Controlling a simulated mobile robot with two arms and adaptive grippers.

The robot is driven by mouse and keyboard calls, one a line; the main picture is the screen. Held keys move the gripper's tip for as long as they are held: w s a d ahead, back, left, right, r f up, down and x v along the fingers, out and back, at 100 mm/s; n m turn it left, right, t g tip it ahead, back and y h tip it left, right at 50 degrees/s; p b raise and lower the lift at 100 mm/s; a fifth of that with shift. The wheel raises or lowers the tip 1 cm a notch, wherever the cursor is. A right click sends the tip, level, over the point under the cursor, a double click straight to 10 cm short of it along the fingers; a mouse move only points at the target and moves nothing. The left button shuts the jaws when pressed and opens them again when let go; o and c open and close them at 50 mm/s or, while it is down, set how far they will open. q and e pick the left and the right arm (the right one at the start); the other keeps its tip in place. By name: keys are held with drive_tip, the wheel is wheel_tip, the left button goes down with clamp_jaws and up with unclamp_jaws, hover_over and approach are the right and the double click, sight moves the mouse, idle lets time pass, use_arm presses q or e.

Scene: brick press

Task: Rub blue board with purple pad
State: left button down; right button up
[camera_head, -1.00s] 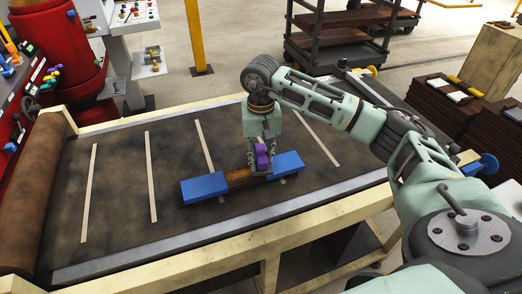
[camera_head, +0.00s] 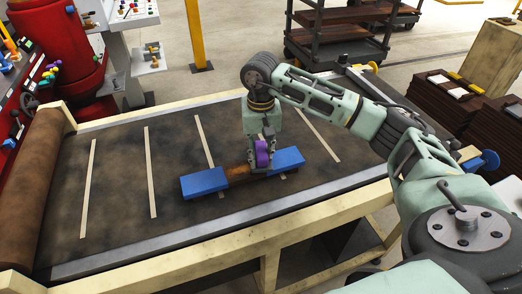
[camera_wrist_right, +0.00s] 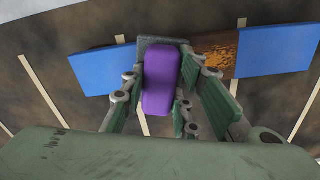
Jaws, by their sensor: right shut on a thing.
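The blue board (camera_head: 205,182) lies flat on the dark belt table, with a rusty brown patch (camera_head: 240,174) across its middle. Its right part (camera_head: 289,159) is clean blue. The purple pad (camera_head: 262,153) is held between the fingers of my right gripper (camera_head: 263,162), over the board near the right side of the patch. In the right wrist view the purple pad (camera_wrist_right: 162,80) sits between the fingers, with a grey piece at its far end overlapping the board. Whether it touches the board I cannot tell. My left gripper is not in view.
The table has a pale wooden frame (camera_head: 190,249) and a brown roller (camera_head: 33,195) at its left end. A red machine (camera_head: 75,50) with coloured knobs stands at the back left. The belt left of the board is clear. Brown stacks (camera_head: 450,98) stand at the right.

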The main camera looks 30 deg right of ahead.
drive_tip(key=shift+f+b, duration=0.55)
drive_tip(key=shift+f, duration=0.05)
